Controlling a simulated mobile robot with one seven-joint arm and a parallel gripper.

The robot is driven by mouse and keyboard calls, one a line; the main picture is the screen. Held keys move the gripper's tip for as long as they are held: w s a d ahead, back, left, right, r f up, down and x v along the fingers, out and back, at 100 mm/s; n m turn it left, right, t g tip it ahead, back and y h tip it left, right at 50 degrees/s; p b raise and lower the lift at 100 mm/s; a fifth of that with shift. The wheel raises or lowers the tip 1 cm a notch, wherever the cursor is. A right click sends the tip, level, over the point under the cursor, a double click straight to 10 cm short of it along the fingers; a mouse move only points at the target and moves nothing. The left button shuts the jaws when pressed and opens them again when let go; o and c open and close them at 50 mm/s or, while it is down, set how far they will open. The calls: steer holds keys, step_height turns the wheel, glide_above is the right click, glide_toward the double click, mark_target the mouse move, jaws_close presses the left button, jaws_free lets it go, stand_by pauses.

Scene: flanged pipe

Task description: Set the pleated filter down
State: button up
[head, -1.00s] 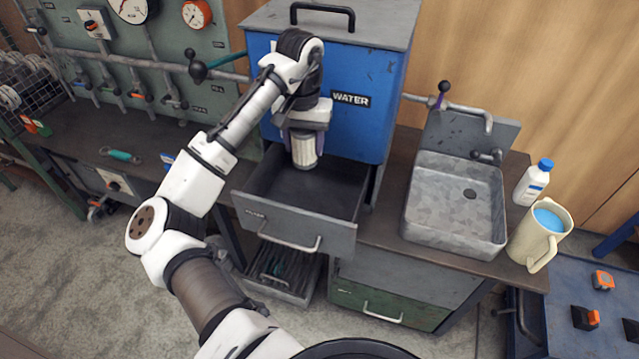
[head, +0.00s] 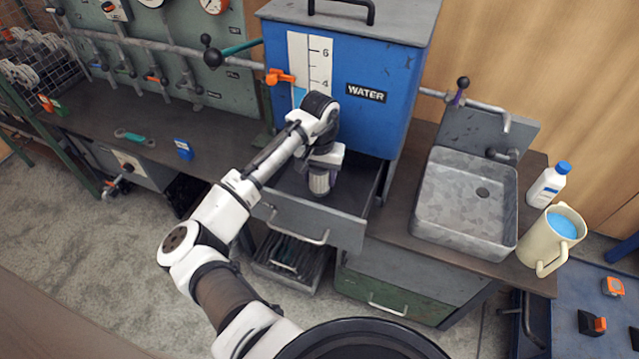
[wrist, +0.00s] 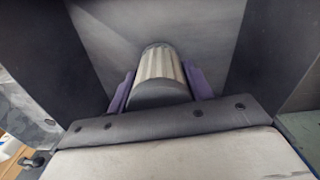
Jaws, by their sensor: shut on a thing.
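The pleated filter (head: 319,181) is a pale, ribbed cylinder with a dark end, upright or nearly so, under my gripper (head: 322,168). In the wrist view the filter (wrist: 161,66) sits between the two purple fingers of my gripper (wrist: 160,88), which is shut on it. The filter is inside the open grey drawer (head: 345,228) below the blue water tank. The drawer's grey floor shows beyond the filter in the wrist view. I cannot tell whether the filter's lower end touches the floor.
The drawer walls stand close around my gripper. Above is the blue water tank (head: 400,70) with a level gauge. To the right are a metal sink (head: 465,200), a bottle (head: 548,184) and a jug (head: 552,240). A lower open tray (head: 290,262) sits below the drawer.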

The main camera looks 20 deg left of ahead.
mark_target(319, 186)
steer(key=shift+f+p, duration=0.35)
steer(key=shift+f, duration=1.9)
steer(key=shift+f, duration=0.15)
steer(key=o, duration=1.1)
step_height(319, 186, up, 12)
steer(key=shift+r+b, duration=0.2)
steer(key=shift+b, duration=1.05)
